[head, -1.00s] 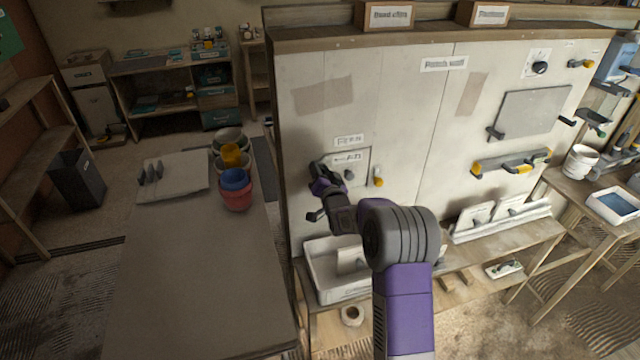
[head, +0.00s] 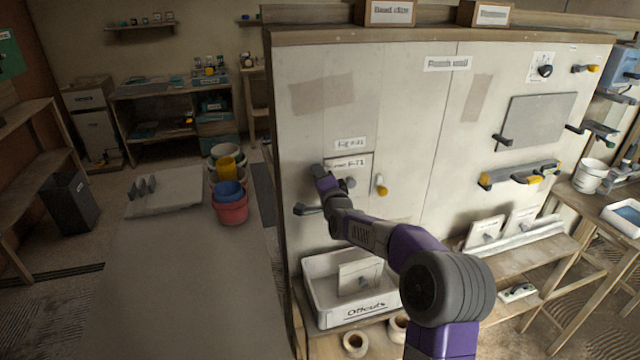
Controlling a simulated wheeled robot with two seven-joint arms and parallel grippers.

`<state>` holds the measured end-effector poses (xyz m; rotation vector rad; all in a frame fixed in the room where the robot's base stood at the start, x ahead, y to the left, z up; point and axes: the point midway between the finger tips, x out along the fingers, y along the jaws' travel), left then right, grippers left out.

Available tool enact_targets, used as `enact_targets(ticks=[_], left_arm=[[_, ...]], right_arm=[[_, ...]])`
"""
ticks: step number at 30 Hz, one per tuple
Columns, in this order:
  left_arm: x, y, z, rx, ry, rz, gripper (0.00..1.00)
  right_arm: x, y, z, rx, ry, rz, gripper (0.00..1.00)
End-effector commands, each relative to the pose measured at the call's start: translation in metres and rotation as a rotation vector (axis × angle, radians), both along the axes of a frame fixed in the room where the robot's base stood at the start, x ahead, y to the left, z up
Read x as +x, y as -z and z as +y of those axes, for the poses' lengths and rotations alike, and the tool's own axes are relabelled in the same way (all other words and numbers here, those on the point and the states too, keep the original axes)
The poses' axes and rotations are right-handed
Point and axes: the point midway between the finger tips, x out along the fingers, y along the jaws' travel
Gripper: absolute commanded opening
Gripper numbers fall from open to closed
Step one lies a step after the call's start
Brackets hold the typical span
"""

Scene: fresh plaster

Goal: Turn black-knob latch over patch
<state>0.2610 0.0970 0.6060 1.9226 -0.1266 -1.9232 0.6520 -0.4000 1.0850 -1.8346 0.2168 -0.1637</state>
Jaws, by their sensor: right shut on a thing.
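A pale patch (head: 358,163) is set in the plaster wall, with a paper label across it and a grey knob (head: 350,183) near its middle. A yellow-knob latch (head: 381,185) is at its right side and stands upright. My right gripper (head: 319,173) is at the left edge of the patch, shut on the black-knob latch there. The gripper hides most of that latch, so I cannot tell its exact angle. A separate dark lever (head: 308,210) sticks out below the gripper. My left gripper is not in view.
A white offcuts tray (head: 350,312) stands on the shelf below the patch. A grey panel (head: 542,120) with dark latches is at the wall's right.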

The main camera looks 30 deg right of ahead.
Motion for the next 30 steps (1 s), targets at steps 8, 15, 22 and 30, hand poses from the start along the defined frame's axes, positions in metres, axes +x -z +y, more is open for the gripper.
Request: enact_targets(ticks=[8, 15, 22, 30], left_arm=[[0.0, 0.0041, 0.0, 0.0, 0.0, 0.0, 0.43], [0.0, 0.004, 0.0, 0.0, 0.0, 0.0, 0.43], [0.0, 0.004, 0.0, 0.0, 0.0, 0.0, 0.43], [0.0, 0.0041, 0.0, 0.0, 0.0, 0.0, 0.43]], right_arm=[[-0.0004, -0.0028, -0.0021, 0.027, 0.004, -0.013, 0.03], [-0.0004, -0.003, -0.0022, 0.028, 0.004, -0.013, 0.03], [-0.0003, -0.0021, -0.0019, 0.026, 0.004, -0.011, 0.58], [-0.0005, -0.0006, -0.0008, 0.026, 0.002, -0.008, 0.58]])
